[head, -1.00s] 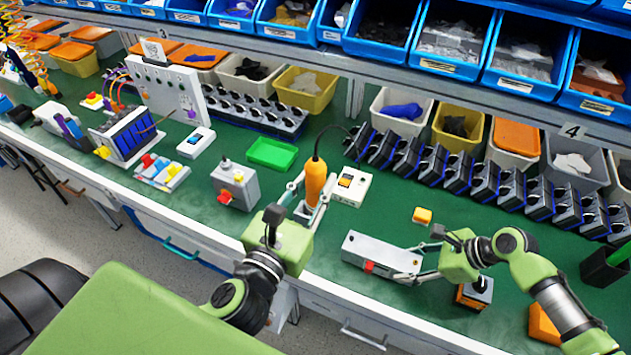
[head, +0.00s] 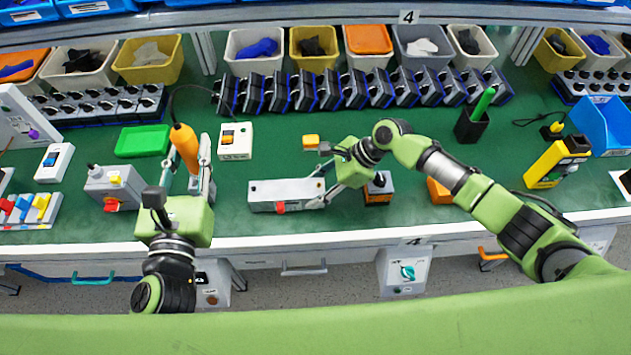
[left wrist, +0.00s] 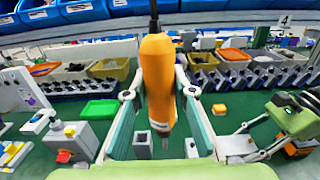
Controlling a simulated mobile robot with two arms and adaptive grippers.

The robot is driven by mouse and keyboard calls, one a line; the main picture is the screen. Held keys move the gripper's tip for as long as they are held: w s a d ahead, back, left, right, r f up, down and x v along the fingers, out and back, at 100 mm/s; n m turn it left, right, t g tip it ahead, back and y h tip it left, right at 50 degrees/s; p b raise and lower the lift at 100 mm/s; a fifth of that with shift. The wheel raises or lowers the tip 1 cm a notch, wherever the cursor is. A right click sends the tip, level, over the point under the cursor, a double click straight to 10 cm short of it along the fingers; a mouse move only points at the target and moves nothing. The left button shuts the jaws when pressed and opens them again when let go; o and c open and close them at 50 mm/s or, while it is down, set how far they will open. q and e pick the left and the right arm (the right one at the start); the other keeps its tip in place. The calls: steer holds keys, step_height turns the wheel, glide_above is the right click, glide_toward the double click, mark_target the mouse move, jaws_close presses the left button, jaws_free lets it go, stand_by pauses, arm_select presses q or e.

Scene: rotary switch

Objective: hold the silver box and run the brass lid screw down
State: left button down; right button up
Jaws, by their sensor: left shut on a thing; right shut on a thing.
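The silver box (head: 275,190) lies on the green bench in the middle of the head view, with a red part on its front side. It also shows in the left wrist view (left wrist: 238,146), right of the driver. My right gripper (head: 321,187) is shut on the box's right end. My left gripper (head: 189,152) is shut on an orange power driver (head: 184,140), held upright with its bit down (left wrist: 163,130). The driver is left of the silver box and apart from it. The brass lid screw is too small to make out clearly.
A grey box with a red knob (head: 115,190) stands left of my left gripper. A small grey block (left wrist: 143,145) is near the driver. A white switch box (head: 236,142) and a yellow block (head: 311,141) stand behind. A green tray (head: 142,141) lies back left.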

stand_by(0.3)
steer(key=o, duration=1.7)
steer(key=shift+d+r, duration=0.1)
